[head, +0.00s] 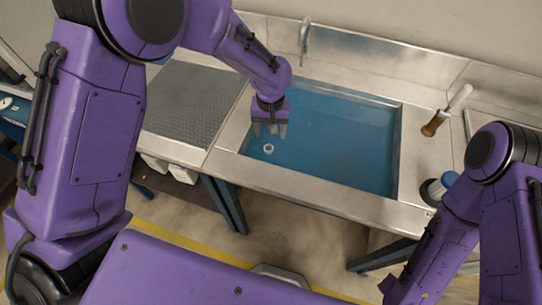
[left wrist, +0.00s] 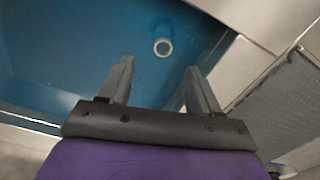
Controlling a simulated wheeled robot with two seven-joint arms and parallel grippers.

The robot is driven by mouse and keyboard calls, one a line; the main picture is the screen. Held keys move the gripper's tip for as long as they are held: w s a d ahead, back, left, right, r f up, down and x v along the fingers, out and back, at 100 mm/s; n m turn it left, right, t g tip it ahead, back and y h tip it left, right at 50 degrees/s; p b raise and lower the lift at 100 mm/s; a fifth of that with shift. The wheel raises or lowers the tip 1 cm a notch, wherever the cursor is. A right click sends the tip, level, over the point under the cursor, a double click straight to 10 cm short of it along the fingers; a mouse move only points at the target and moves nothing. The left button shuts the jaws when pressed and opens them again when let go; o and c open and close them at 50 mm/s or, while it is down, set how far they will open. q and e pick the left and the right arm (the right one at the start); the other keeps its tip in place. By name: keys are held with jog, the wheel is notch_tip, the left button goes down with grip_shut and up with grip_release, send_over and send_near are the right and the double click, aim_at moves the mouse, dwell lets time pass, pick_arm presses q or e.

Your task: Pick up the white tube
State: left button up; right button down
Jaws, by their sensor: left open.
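The white tube (head: 269,148) stands on the blue floor of the sunken basin (head: 335,140), close to its front left corner. From above it shows as a small white ring. In the left wrist view the tube (left wrist: 163,47) lies beyond the fingertips, roughly in line with the gap between them. My left gripper (head: 270,130) is open and empty, pointing down above the basin and just behind the tube in the head view. Its two grey fingers are apart in the left wrist view (left wrist: 158,75). My right gripper is not in view; only my right arm shows at the right.
A metal rim (head: 310,190) surrounds the basin. A perforated metal plate (head: 190,105) lies left of it. A faucet-like fitting (head: 304,38) rises at the back. The basin's middle is clear.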

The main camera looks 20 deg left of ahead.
pick_arm(q)
jog(key=b, duration=0.3)
send_over(269, 155)
jog(key=f, duration=0.3)
jog(key=w+f, duration=0.1)
jog(key=shift+d+f, duration=0.15)
jog(key=shift+d, duration=0.1)
jog(key=shift+f, duration=0.25)
notch_tip(269, 155, down, 5)
jog(key=shift+a+r+p, duration=0.1)
jog(key=shift+p, duration=0.25)
jog(key=f, duration=0.1)
jog(key=f+p, duration=0.1)
jog(key=f, duration=0.3)
jog(key=shift+w+a+f+p, duration=0.1)
jog(key=shift+a+f+p, duration=0.05)
jog(key=shift+a+p, duration=0.2)
grip_shut()
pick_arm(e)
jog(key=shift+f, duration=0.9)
